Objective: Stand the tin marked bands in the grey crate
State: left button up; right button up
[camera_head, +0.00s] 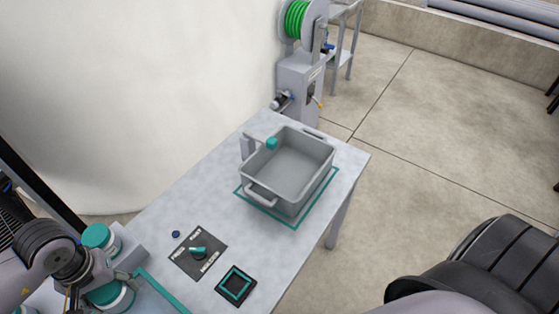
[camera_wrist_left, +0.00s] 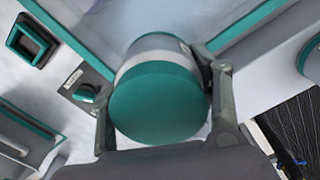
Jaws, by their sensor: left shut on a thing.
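My left gripper (camera_head: 88,278) is at the lower left of the head view. It is shut on a tin (camera_head: 112,298) with a teal lid and a pale body. In the left wrist view the tin (camera_wrist_left: 158,105) sits between the two fingers, lid towards the camera. No marking on it can be read. A second teal-lidded tin (camera_head: 98,237) stands just behind the gripper. The grey crate (camera_head: 262,193) stands on the table inside a teal outline, apart from the gripper, and looks empty. My right gripper is not in view.
A dark plate with a teal knob (camera_head: 198,251) and a black square pad with a teal frame (camera_head: 236,284) lie between gripper and crate. A teal-tipped grey fixture (camera_head: 271,143) is at the crate's left rim. A hose reel (camera_head: 298,18) stands beyond the table (camera_head: 190,200).

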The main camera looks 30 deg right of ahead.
aim_at(289, 170)
jog(key=l, duration=0.95)
jog(key=l+z, duration=0.1)
jog(key=l, duration=0.8)
jog(key=i+l, duration=0.15)
jog(key=l, duration=0.8)
jog(key=k+z, duration=0.05)
